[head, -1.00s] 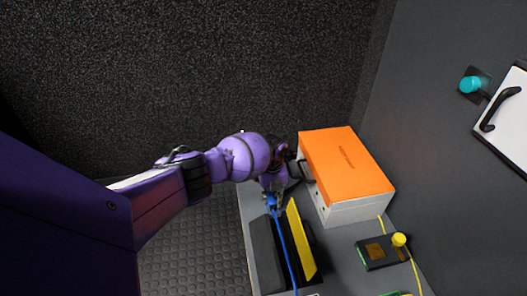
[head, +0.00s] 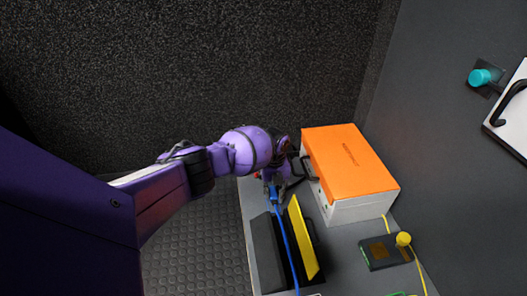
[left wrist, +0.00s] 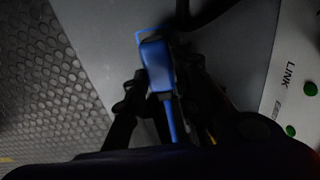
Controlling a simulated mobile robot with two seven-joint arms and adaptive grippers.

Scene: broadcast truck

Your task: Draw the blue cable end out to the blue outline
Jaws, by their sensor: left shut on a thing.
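My left gripper (head: 272,184) is shut on the blue cable end (left wrist: 157,64), a blue plug that lies between its fingers in the left wrist view. The blue cable (head: 283,235) runs from the plug down between a dark block and a yellow panel in the head view. A corner of the blue outline (left wrist: 139,37) shows on the grey surface by the plug's far end in the left wrist view. The plug and fingers hide much of that view's middle. In the head view I cannot make out the outline. My right gripper is in neither view.
A white box with an orange top (head: 348,160) stands close to the right of the gripper. The yellow panel (head: 302,238) and dark block (head: 265,250) flank the cable. A dark device (head: 385,252) with a yellow knob sits right.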

